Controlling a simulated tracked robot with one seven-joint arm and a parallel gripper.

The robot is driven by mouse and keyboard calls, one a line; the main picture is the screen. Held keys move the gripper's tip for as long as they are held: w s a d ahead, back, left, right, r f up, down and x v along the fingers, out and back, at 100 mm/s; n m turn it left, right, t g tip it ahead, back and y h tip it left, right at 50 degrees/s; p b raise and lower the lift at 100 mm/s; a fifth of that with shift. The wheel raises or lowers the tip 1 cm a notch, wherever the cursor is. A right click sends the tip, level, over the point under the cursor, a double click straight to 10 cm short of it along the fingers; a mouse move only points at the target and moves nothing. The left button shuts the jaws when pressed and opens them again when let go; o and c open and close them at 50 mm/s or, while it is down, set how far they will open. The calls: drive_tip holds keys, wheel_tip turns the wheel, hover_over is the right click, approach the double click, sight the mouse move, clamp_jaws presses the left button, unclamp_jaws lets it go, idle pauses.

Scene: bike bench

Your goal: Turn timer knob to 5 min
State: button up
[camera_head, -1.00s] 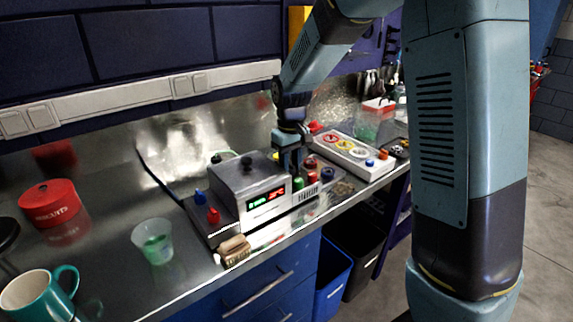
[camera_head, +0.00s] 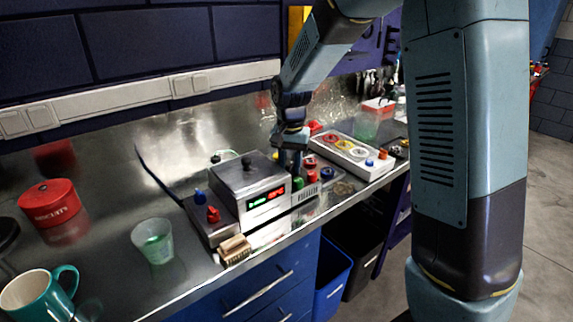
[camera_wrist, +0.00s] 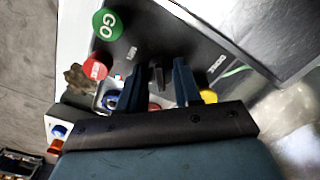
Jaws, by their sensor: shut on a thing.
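A metal box with a lit display (camera_head: 268,198) stands on the bench, with a dark control panel at its right. My gripper (camera_head: 291,168) points down over that panel, just right of the box. In the wrist view, my gripper (camera_wrist: 158,82) has its two dark fingers on either side of a thin dark piece (camera_wrist: 159,74) on the panel, which looks like the timer knob. The fingers are shut on it. Its pointer and scale cannot be read. A green GO button (camera_wrist: 107,24) and a red button (camera_wrist: 95,67) sit on the same panel.
A white box with round coloured buttons (camera_head: 345,150) stands to the right. A small wooden block (camera_head: 235,249) lies at the front edge. A clear cup (camera_head: 153,240), a red tin (camera_head: 50,203) and a teal mug (camera_head: 38,292) stand left, with bare metal bench between.

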drive_tip(key=m, duration=0.4)
drive_tip(key=shift+s+f, duration=0.15)
drive_tip(key=shift+m, duration=1.9)
drive_tip(key=o, duration=1)
drive_tip(key=shift+o, duration=0.2)
